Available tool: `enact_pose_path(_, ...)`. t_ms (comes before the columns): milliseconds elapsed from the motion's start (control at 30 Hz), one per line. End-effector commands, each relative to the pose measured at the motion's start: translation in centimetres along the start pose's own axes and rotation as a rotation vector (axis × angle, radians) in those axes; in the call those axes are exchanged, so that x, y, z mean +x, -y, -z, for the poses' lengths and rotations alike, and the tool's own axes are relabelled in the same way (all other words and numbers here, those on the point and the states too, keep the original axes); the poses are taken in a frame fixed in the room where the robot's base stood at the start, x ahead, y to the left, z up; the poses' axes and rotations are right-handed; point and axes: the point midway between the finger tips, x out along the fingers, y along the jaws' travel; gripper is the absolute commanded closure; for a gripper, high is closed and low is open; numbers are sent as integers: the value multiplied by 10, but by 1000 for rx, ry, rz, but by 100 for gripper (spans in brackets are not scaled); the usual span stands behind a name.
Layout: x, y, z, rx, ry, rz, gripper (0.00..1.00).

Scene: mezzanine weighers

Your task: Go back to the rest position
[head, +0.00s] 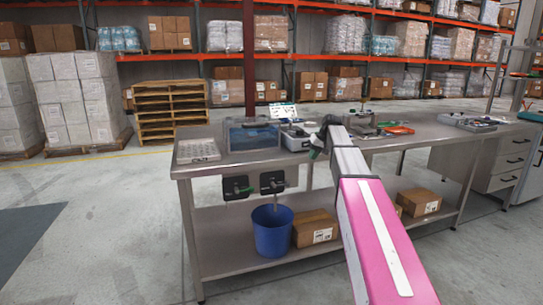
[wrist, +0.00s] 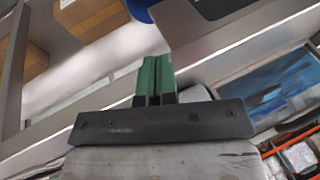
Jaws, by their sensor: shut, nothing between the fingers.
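My gripper (wrist: 154,78) shows in the wrist view with its two green fingers together and nothing between them. In the head view my arm reaches forward over the front edge of the steel bench (head: 240,167). My gripper (head: 315,153) is small and partly hidden there, near the bench's front edge. It appears to be clear of the bench top, but its exact height cannot be told.
On the bench are a clear blue-tinted case (head: 252,135), a white tray (head: 198,151) and an orange item (head: 399,130). A blue bin (head: 272,231) and a cardboard box (head: 315,228) stand on the lower shelf. The floor at left is open.

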Motion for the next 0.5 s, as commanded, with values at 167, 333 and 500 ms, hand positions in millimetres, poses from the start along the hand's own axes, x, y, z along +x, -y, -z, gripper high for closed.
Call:
enact_pose_path(167, 72, -9, -89, 66, 51, -68, 100)
enact_pose_path(333, 126, -15, -166, 115, 95, -137, 100)
enact_pose_path(500, 167, -19, -245, 156, 135, -209, 100)
